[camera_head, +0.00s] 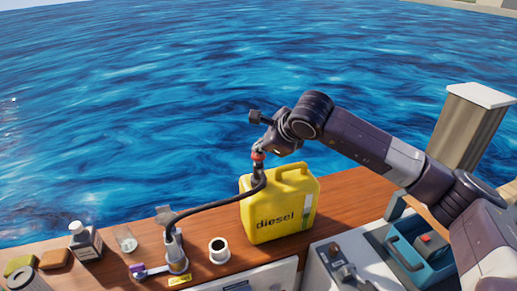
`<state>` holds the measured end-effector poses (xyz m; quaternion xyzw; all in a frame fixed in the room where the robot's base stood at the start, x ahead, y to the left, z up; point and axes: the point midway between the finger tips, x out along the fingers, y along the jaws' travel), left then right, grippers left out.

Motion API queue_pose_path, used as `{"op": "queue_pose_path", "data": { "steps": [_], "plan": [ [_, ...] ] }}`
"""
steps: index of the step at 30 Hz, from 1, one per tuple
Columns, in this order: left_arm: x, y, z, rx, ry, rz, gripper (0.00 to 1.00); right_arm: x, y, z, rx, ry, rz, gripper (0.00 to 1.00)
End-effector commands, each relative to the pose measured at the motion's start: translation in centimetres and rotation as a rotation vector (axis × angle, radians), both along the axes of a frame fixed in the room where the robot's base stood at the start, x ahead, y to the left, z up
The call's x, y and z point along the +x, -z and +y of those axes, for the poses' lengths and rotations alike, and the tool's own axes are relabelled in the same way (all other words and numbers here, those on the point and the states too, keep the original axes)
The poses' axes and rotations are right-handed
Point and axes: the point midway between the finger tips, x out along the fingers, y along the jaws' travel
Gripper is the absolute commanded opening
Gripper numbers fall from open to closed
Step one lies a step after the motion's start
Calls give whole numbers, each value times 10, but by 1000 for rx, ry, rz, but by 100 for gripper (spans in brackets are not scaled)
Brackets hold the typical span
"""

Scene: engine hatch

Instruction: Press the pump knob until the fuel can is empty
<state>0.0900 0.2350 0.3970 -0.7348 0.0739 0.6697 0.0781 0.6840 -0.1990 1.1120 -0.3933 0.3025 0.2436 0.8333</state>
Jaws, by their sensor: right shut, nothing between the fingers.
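A yellow fuel can (285,212) marked "diesel" stands upright on the wooden deck. A pump with a red knob (258,155) rises at the can's left side. A black hose (215,207) curves from the pump down to a metal filler fitting (175,250) on the left. My right gripper (267,149) is shut and empty, right at the knob. I cannot tell whether it touches the knob. My left gripper is out of view.
A blue toolbox (405,253) and a post (468,125) are at the right. Open water lies behind the deck.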

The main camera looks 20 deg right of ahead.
Motion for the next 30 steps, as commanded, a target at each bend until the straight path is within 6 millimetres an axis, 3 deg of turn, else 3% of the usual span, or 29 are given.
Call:
{"op": "queue_pose_path", "data": {
  "steps": [17,30],
  "plan": [
    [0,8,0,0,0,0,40,-1,9,0,-2,1,6,0],
    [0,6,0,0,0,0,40,-1,5,0,-1,0,5,0]
  ]
}}
